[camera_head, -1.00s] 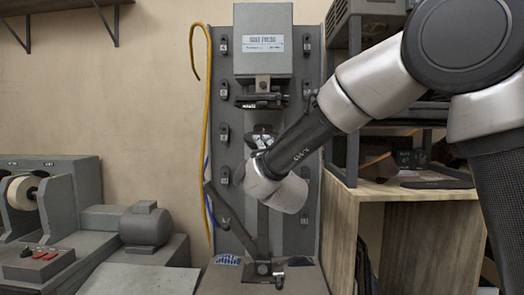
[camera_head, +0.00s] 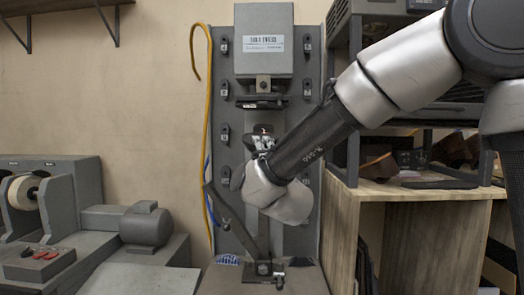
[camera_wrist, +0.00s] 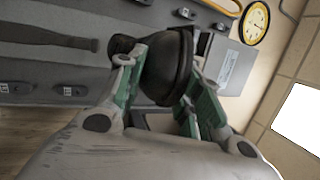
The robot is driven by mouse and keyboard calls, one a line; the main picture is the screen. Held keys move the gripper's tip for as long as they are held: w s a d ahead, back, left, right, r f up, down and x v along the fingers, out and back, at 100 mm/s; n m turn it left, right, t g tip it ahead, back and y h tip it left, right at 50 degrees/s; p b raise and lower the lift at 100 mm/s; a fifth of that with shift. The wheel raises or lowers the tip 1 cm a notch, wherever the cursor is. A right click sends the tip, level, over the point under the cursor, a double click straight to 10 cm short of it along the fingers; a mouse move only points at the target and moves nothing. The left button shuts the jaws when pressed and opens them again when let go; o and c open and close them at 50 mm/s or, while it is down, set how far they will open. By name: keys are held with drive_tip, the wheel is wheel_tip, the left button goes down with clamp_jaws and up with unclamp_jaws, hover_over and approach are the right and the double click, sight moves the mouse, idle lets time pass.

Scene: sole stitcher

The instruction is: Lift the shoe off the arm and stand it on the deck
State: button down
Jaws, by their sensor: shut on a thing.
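My gripper (camera_wrist: 168,85) shows large in the wrist view, with green pads on its two fingers. It is shut on the shoe (camera_wrist: 165,65), a dark, rounded thing between the fingers. In the head view my own wrist hides most of the gripper and the shoe; only a small part of the gripper (camera_head: 262,142) shows above it, below the press head. The machine's upright arm (camera_head: 263,228) stands below and behind my wrist. I cannot tell whether the shoe touches it. The grey deck (camera_head: 225,282) lies at the bottom of the head view.
The press head (camera_head: 263,45) hangs above my gripper in front of a grey panel (camera_head: 308,120) with several clips. A slanted lever (camera_head: 228,218) stands left of the upright. A wooden bench (camera_head: 415,195) is at the right, and a grey motor (camera_head: 146,226) at the left.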

drive_tip(key=s, duration=1.1)
drive_tip(key=shift+s+a, duration=0.2)
idle(0.4)
drive_tip(key=s, duration=0.8)
idle(0.3)
drive_tip(key=shift+a, duration=0.15)
drive_tip(key=m, duration=0.9)
